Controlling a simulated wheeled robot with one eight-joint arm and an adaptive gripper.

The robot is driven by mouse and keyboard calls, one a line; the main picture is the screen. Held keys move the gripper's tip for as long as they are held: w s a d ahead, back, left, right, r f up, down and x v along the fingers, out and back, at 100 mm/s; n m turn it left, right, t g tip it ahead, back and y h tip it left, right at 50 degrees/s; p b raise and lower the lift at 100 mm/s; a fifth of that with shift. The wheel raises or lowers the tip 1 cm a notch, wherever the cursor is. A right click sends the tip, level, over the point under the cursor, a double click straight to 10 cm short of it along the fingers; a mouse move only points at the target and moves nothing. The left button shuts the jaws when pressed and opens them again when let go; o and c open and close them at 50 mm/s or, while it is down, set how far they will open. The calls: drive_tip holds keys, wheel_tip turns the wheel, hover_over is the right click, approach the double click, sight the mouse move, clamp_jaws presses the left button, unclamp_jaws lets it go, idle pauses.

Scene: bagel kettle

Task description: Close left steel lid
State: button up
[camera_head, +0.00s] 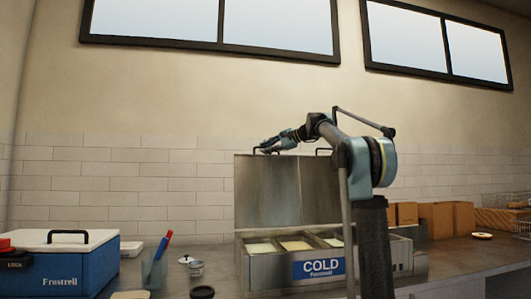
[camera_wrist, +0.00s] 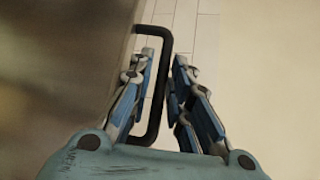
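The left steel lid (camera_head: 267,195) stands raised at the back of the steel cold unit (camera_head: 270,272), beside a second raised lid (camera_head: 320,190). Its black handle (camera_head: 258,151) is on the top edge. My gripper (camera_head: 268,147) is at that handle. In the wrist view, the lid (camera_wrist: 60,75) fills the left side, and the handle (camera_wrist: 165,45) shows its long bar between the two fingers of my gripper (camera_wrist: 165,75). The fingers are apart, with a gap around the bar. I cannot tell whether either finger touches it.
The cold unit's open wells (camera_head: 296,245) hold pale contents. A blue cooler (camera_head: 60,272) with a white lid is at the left. A cup with pens (camera_head: 154,272) and small jars (camera_head: 196,268) stand between. Brown boxes (camera_head: 447,218) are at the right. A tiled wall is behind.

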drive_tip(key=shift+w+a+f, duration=0.15)
drive_tip(key=shift+w+a, duration=0.05)
drive_tip(key=shift+a, duration=0.25)
clamp_jaws()
drive_tip(key=shift+d, duration=0.15)
